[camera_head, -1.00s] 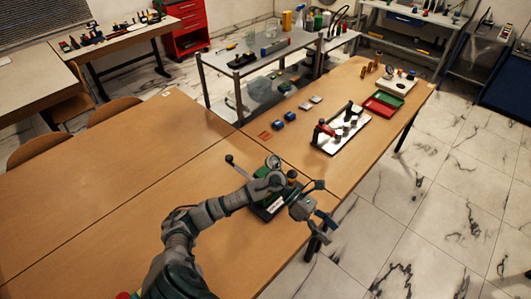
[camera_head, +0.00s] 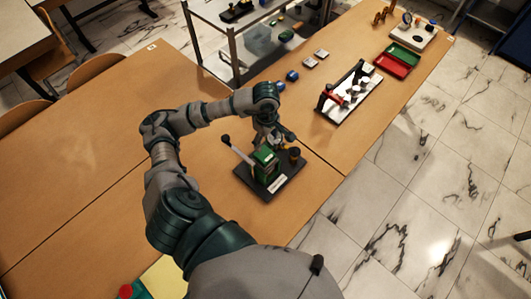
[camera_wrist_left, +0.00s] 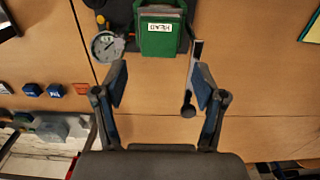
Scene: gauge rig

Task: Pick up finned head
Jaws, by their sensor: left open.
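The finned head appears to be the green block (camera_head: 265,163) on a dark base plate (camera_head: 280,182) on the wooden table. In the left wrist view, the green block (camera_wrist_left: 160,38) has a white label reading "HEAD" and sits at the top, beyond the fingertips. My left gripper (camera_head: 270,136) is just above and behind the block in the head view, partly hidden by its own wrist. In the wrist view the left gripper (camera_wrist_left: 160,80) is open and empty, its fingers wide apart. My right gripper is not in view.
A dial gauge (camera_wrist_left: 107,46) stands left of the block. A lever with a dark knob (camera_wrist_left: 188,109) stands close to the right finger. A long black-and-white rig (camera_head: 350,95), a green tray (camera_head: 404,55) and a red tray (camera_head: 391,67) are farther right. The left table is mostly bare.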

